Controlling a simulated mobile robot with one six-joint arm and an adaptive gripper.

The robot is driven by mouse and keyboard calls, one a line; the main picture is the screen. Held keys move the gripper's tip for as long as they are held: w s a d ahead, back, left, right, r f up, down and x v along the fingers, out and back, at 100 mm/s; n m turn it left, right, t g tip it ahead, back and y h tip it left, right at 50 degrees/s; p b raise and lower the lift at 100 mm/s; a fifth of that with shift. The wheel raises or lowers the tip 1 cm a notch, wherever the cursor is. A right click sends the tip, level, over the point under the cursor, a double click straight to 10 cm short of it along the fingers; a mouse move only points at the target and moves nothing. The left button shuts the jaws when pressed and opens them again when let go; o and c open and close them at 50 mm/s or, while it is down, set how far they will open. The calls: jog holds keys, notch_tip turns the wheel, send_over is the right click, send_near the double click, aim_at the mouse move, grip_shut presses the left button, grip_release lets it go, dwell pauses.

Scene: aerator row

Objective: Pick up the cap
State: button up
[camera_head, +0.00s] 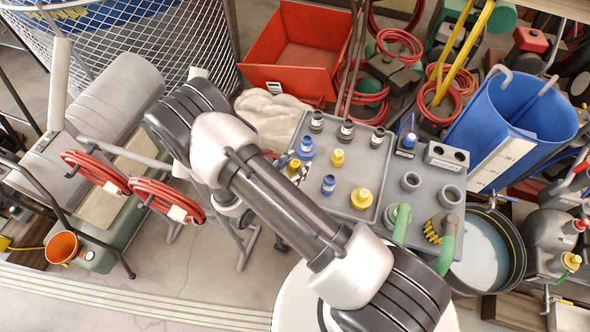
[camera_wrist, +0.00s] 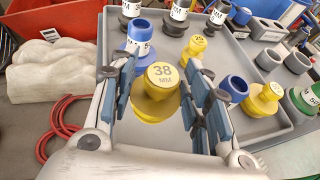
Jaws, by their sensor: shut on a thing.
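My gripper (camera_wrist: 160,98) has its blue-padded fingers on both sides of a yellow cap (camera_wrist: 163,76) marked "38 MM" and is shut on it. The cap is upright, with a wide yellow flange below its top. I cannot tell whether it touches the grey tray. In the head view my arm hides most of the gripper. Other caps stand on the tray: a blue one (camera_head: 306,147), a small yellow one (camera_head: 338,158), another blue one (camera_head: 328,185) and a large yellow one (camera_head: 361,198).
The grey tray (camera_head: 341,214) has a raised rim. Black caps with white labels (camera_head: 346,132) stand along its far side.

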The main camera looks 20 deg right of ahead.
notch_tip(320, 180, up, 14)
jog(key=p, duration=0.3)
notch_tip(320, 180, up, 6)
jog(key=b, duration=0.2)
send_over(295, 163)
jog(key=w, duration=0.2)
jog(key=shift+r+t, duration=0.15)
jog(key=shift+t, duration=0.15)
jog(key=shift+d, duration=0.1)
